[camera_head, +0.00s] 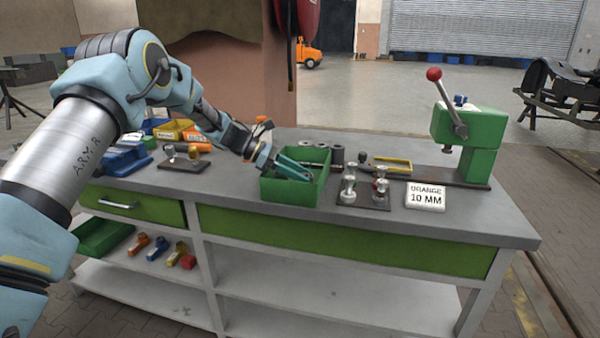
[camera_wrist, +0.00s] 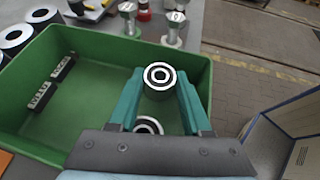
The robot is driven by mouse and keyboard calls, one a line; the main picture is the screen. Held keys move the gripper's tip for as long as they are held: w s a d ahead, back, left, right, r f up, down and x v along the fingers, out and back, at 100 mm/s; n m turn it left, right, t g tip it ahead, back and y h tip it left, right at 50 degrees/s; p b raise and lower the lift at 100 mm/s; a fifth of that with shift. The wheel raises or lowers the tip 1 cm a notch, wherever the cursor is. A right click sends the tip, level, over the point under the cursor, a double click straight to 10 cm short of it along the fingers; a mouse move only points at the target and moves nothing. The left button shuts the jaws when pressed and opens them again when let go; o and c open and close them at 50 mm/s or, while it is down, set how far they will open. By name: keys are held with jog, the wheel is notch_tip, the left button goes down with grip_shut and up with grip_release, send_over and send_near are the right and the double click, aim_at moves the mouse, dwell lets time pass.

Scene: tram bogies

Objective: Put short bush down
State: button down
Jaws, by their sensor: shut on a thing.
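The short bush (camera_wrist: 160,76), a dark cylinder with a pale ring on its end face, is between my gripper's fingertips in the wrist view. My gripper (camera_wrist: 160,84) has teal fingers and is shut on it. In the head view my gripper (camera_head: 292,168) reaches down into the green bin (camera_head: 291,191), and the bush cannot be made out there. The green bin also shows in the wrist view (camera_wrist: 28,128), under and around the fingers. Whether the held bush touches the bin floor I cannot tell. A second ringed bush (camera_wrist: 148,125) shows below between the fingers, partly hidden by the gripper body.
Dark bushes (camera_head: 337,154) stand behind the bin.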

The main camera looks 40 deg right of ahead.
jog(key=shift+c, duration=1.8)
grip_release()
jog(key=shift+f, duration=0.15)
jog(key=r+b+v, duration=0.1)
jog(key=b+v, duration=0.1)
jog(key=v, duration=1)
jog(key=shift+b, duration=0.35)
jog(key=shift+a+r, duration=0.1)
jog(key=shift+a, duration=0.05)
jog(key=w+a+f+m+t+y, duration=0.15)
jog(key=a+t, duration=0.25)
jog(key=a, duration=1.1)
jog(key=w+a+f+m+t+y, duration=0.1)
jog(key=a+f+m+t+y, duration=0.15)
jog(key=a, duration=1.25)
jog(key=s+a+f+m+t+y, duration=0.1)
jog(key=s+a+m+t+y, duration=0.1)
jog(key=s+a, duration=0.4)
jog(key=s+a+f+m+t+y, duration=0.2)
jog(key=s+a+m, duration=0.2)
jog(key=a, duration=1.1)
jog(key=shift+s, duration=0.9)
